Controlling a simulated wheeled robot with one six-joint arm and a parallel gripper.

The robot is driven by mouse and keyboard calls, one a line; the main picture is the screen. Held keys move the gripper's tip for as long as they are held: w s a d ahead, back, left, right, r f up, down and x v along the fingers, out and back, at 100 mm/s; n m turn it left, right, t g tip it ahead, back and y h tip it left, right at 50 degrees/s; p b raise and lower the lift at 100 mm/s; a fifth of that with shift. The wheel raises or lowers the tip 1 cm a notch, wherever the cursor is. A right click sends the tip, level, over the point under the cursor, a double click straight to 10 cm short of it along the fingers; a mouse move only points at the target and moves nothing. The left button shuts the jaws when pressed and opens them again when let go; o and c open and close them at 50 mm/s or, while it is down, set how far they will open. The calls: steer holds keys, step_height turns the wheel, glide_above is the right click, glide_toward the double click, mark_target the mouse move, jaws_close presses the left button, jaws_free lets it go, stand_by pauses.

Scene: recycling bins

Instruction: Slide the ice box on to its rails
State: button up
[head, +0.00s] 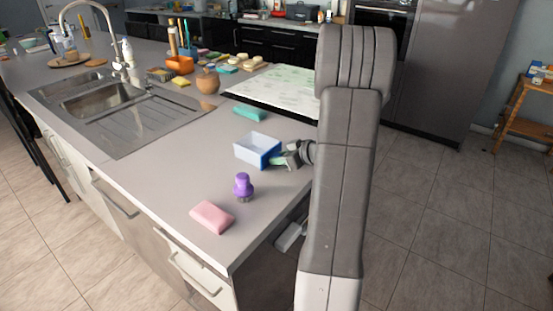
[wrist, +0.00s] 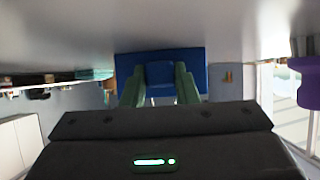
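The ice box (head: 258,150), an open-topped blue box with a pale inside, sits upright on the grey counter near its right edge. My gripper (head: 282,160) reaches it from the right at counter height. In the wrist view, which is upside down, the blue face of the box (wrist: 192,58) is straight ahead. The green fingers of my gripper (wrist: 160,85) lie on both sides of a blue projecting part of the box, which fills the gap between them. I cannot make out any rails.
A purple-handled brush (head: 243,187) and a pink sponge (head: 212,217) stand in front of the box. A teal sponge (head: 250,113) lies behind it. The sink (head: 100,100) is to the left. A pale flat piece (head: 290,236) shows below the counter's right edge.

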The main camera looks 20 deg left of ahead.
steer(key=shift+r+b, duration=0.4)
steer(key=shift+b, duration=0.2)
steer(key=shift+c, duration=0.5)
steer(key=shift+r+p, duration=0.35)
steer(key=shift+r, duration=2.15)
steer(key=shift+o, duration=0.7)
steer(key=shift+r, duration=0.1)
steer(key=shift+c, duration=0.4)
